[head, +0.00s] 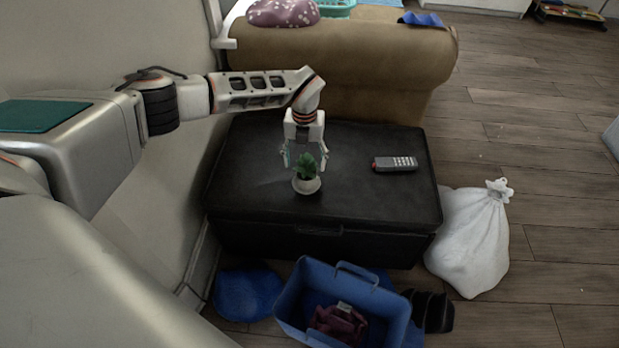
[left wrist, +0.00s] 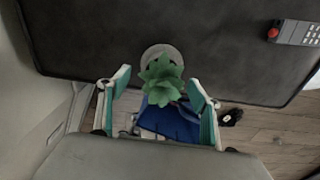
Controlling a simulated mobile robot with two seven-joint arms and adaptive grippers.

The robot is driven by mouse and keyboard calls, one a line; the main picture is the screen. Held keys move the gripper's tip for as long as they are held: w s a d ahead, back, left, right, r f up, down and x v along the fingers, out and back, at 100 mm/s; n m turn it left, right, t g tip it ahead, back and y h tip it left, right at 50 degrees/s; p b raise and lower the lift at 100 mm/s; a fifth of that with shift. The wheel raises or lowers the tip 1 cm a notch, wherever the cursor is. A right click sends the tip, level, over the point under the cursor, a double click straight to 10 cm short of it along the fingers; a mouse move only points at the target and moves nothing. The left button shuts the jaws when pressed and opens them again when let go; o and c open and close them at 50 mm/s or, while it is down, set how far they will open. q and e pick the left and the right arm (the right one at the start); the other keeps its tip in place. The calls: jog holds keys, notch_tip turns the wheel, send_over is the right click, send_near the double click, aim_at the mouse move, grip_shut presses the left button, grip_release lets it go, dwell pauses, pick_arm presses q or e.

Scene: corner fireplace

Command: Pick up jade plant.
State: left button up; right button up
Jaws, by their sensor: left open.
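The jade plant (head: 307,166) is a small green plant in a round pale pot (head: 306,186). It stands upright on a black chest (head: 250,205). My left gripper (head: 305,160) points down just above and around the plant's leaves in the head view, with its fingers apart. In the left wrist view the jade plant (left wrist: 161,82) shows between and slightly beyond the fingertips of the open left gripper (left wrist: 160,88). No contact between the fingers and the plant can be made out. My right gripper is in neither view.
A grey remote (head: 395,163) lies right of the plant on the chest. A blue bin (head: 290,310) stands on the floor in front, and a white bag (head: 470,240) at the right. A tan sofa (head: 370,65) is behind. The chest top around the pot is clear.

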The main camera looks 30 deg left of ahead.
pick_arm(q)
jog(key=shift+d+f, duration=0.1)
jog(key=shift+f, duration=0.7)
notch_tip(320, 180, down, 5)
jog(key=shift+f+b, duration=0.15)
jog(key=shift+b, duration=1.1)
jog(key=shift+w, duration=0.1)
jog(key=shift+r, duration=0.3)
jog(key=c, duration=1.4)
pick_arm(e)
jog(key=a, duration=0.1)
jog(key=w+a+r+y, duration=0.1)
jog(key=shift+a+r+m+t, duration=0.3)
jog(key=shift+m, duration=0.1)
